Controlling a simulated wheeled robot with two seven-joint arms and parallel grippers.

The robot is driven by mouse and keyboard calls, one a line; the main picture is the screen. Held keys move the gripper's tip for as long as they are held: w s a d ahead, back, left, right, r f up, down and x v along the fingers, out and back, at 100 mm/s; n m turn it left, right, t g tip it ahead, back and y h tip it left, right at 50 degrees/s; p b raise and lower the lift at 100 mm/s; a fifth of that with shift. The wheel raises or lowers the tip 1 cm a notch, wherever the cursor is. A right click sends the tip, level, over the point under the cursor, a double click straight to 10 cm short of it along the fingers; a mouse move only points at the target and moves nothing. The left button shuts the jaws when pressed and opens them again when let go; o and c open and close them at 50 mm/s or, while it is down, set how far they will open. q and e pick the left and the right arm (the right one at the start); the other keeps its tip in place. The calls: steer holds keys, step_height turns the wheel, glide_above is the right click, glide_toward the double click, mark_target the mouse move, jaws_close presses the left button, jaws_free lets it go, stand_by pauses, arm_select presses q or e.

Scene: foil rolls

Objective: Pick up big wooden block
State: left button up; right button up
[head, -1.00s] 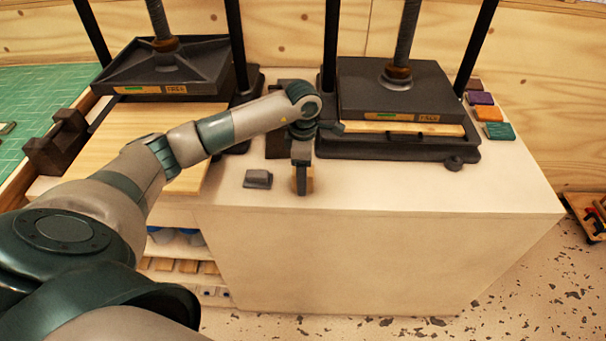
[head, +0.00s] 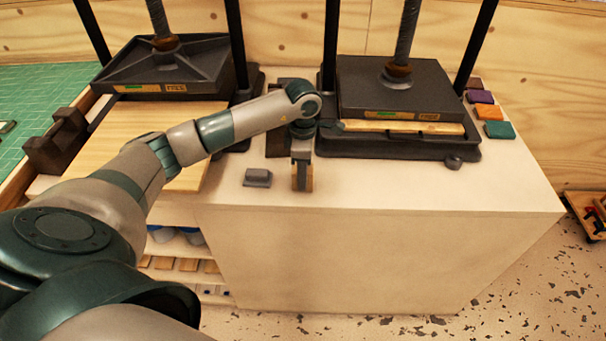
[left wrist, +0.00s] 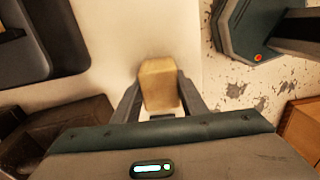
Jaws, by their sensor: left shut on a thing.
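My left gripper (head: 302,176) points down over the front part of the white cabinet top, between the two presses. In the left wrist view, a light wooden block (left wrist: 159,84) sits between the two fingers of my left gripper (left wrist: 160,100), which are shut on it. In the head view the block is mostly hidden by the fingers, with only a sliver of wood showing. I cannot tell whether it still touches the cabinet top. My right gripper is not in view.
A small grey block (head: 257,178) lies just left of the gripper. Two black screw presses (head: 166,62) (head: 398,90) stand behind. Coloured small blocks (head: 488,112) lie at the right edge. The white cabinet top (head: 430,190) is clear at front right.

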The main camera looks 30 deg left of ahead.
arm_select(q)
steer(key=shift+r, duration=0.1)
steer(key=shift+w+r+b, duration=0.1)
steer(key=shift+r+b, duration=0.45)
steer(key=shift+r, duration=0.05)
step_height(320, 180, up, 2)
steer(key=shift+r+b, duration=0.1)
steer(key=shift+b, duration=0.6)
steer(key=s+d+r+b, duration=0.2)
steer(key=d+r, duration=0.5)
steer(key=d, duration=0.4)
steer(key=shift+s+d+r+b, duration=0.15)
steer(key=shift+s+d+b, duration=0.15)
steer(key=shift+b, duration=0.55)
